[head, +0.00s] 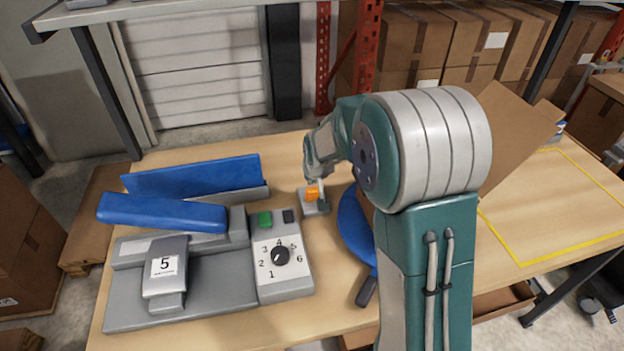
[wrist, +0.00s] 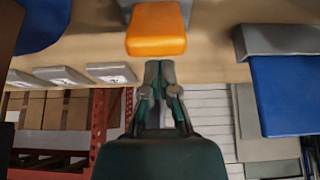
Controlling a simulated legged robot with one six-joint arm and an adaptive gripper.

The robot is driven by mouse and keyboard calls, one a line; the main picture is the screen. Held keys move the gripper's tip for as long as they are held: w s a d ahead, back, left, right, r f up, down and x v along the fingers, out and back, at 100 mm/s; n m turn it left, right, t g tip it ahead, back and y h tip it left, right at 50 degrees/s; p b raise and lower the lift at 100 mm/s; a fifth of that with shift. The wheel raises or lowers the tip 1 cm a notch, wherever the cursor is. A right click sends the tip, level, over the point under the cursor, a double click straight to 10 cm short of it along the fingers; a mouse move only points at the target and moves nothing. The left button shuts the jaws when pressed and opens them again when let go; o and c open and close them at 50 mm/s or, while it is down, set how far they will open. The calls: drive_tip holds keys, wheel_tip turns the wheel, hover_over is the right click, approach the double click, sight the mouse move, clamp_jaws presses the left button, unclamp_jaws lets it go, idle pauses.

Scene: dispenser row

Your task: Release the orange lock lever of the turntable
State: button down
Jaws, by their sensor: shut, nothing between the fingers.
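The orange lock lever (head: 312,194) sits on a small grey base (head: 313,208) at the left edge of the blue turntable (head: 353,232). My arm hides much of the turntable. In the wrist view the lever (wrist: 157,30) is a large orange block at the top middle. My gripper (head: 317,184) is right at the lever in the head view. In the wrist view my gripper's fingertips (wrist: 159,66) are together and empty, just below the orange block in the picture. A narrow gap seems to show between them; contact cannot be told for sure.
The grey dispenser (head: 180,285) with a dial (head: 281,256) and blue parts (head: 162,212) stands left of the lever. A black handle (head: 367,290) sticks out from the turntable's front. A yellow-outlined area (head: 545,215) on the right of the table is largely clear.

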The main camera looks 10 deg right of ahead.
drive_tip(key=shift+r, duration=0.75)
drive_tip(key=shift+s+r, duration=0.1)
drive_tip(key=shift+r, duration=0.25)
drive_tip(key=v, duration=1.1)
